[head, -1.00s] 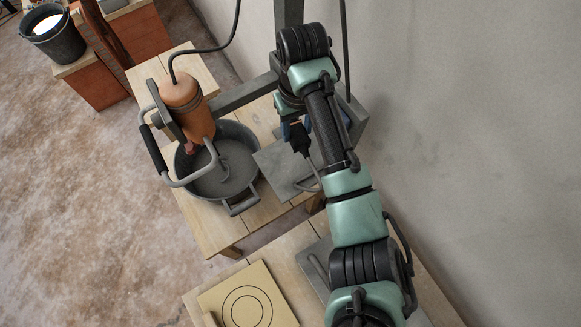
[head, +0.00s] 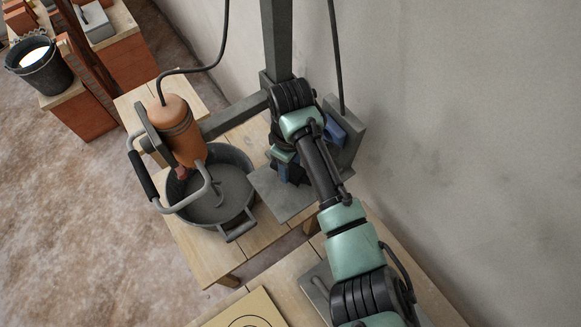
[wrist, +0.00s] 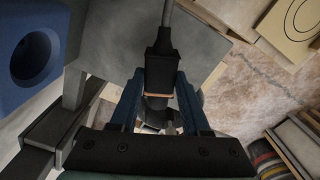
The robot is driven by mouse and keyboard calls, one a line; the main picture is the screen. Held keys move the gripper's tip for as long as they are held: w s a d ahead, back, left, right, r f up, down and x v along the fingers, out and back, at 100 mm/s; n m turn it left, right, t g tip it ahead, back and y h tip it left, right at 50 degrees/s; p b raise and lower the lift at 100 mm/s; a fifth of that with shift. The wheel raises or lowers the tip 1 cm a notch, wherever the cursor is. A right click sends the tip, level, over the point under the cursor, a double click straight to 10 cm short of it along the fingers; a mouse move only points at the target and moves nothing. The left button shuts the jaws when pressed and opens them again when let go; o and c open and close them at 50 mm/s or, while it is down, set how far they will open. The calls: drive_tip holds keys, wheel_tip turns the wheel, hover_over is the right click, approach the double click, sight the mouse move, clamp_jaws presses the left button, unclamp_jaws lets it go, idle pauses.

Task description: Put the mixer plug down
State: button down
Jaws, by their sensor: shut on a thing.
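The mixer plug (wrist: 162,66) is black, with an orange band at its lower end and a grey cable at its top in the wrist view. My gripper (wrist: 160,104) has its blue fingers on both sides of the plug and is shut on it. In the head view my gripper (head: 290,172) is over the grey metal shelf (head: 272,200), and the arm hides the plug there. I cannot tell whether the plug touches the shelf. The orange mixer (head: 178,130) hangs at the grey tub (head: 232,212), left of my gripper.
A blue socket (head: 346,132) sits on the grey stand right of my gripper; it also shows in the wrist view (wrist: 35,42). The stand's post (head: 282,40) and the wall are close behind. A circle-marked board (head: 247,312) lies in front.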

drive_tip(key=shift+f, duration=1.05)
drive_tip(key=shift+f, duration=0.1)
drive_tip(key=shift+c, duration=1.8)
unclamp_jaws()
wheel_tip(320, 180, up, 12)
drive_tip(key=shift+b, duration=0.4)
